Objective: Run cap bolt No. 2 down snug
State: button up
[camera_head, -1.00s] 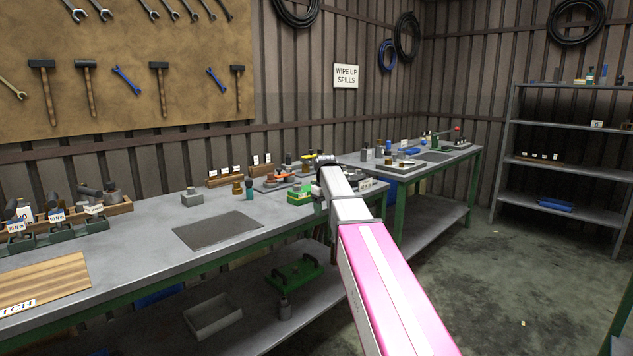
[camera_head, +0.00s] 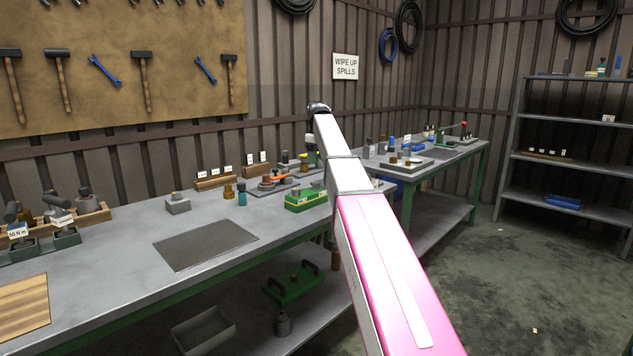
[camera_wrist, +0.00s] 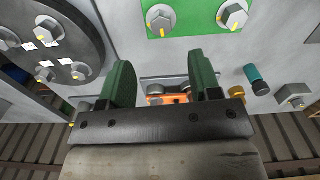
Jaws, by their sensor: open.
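My gripper (camera_wrist: 158,85) shows in the wrist view with its two green fingers apart and nothing held between them. A dark round cap (camera_wrist: 75,22) lies at the left of that view, with several hex-headed bolts (camera_wrist: 45,30) around it and small white labels beside them. I cannot read the numbers, so I cannot tell which bolt is No. 2. The cap is apart from the fingers. An orange tool (camera_wrist: 165,99) lies beyond the gap between the fingers; it also shows on the bench in the head view (camera_head: 280,178). In the head view my arm hides most of the gripper.
A green block (camera_head: 306,199) stands near the bench front; a green plate with two hex bolts (camera_wrist: 232,16) shows in the wrist view. A teal cylinder (camera_head: 242,198), a brass one (camera_head: 229,189) and a grey block (camera_head: 178,204) stand nearby. A dark mat (camera_head: 205,245) lies bare.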

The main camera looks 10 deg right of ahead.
aim_at(318, 183)
notch_tip(318, 183, down, 10)
jog(key=shift+f, duration=0.25)
dwell(0.4)
jog(key=c, duration=0.9)
